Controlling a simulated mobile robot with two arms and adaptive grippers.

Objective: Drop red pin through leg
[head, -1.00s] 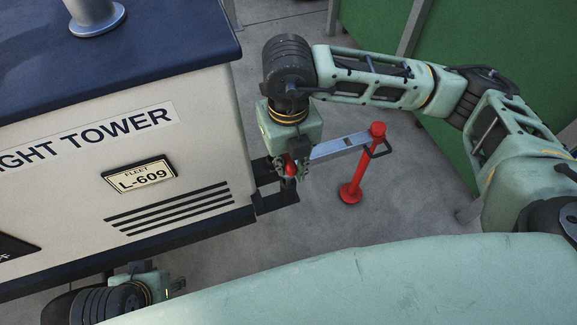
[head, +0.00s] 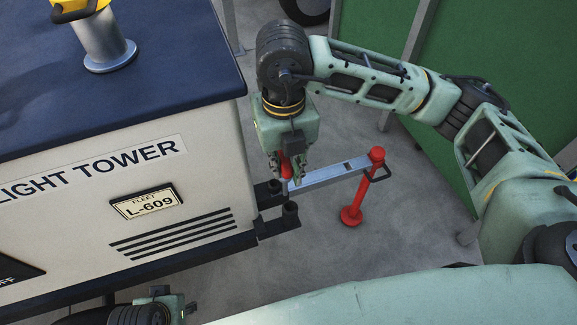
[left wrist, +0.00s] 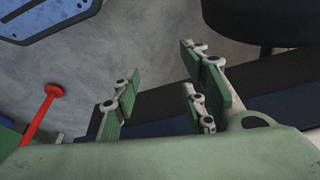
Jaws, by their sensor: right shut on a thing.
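The red pin (head: 286,166) is held in my right gripper (head: 289,175), which is shut on it. The gripper hangs above the black bracket at the light tower's corner, near the inner end of the grey leg (head: 335,174). The pin's lower end is hard to make out, and I cannot tell whether it touches the leg. The leg runs right to a red post with a round foot (head: 352,214). The black bracket (head: 282,224) shows two round sockets. My left gripper is at the bottom left; its fingers (left wrist: 160,85) are apart and empty in the left wrist view.
The cream light tower body (head: 190,205) with its dark blue top (head: 165,95) fills the left. A mast stub (head: 103,45) with a yellow part stands on it. A green wall (head: 460,90) is behind my right arm. The concrete floor around the red post is clear.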

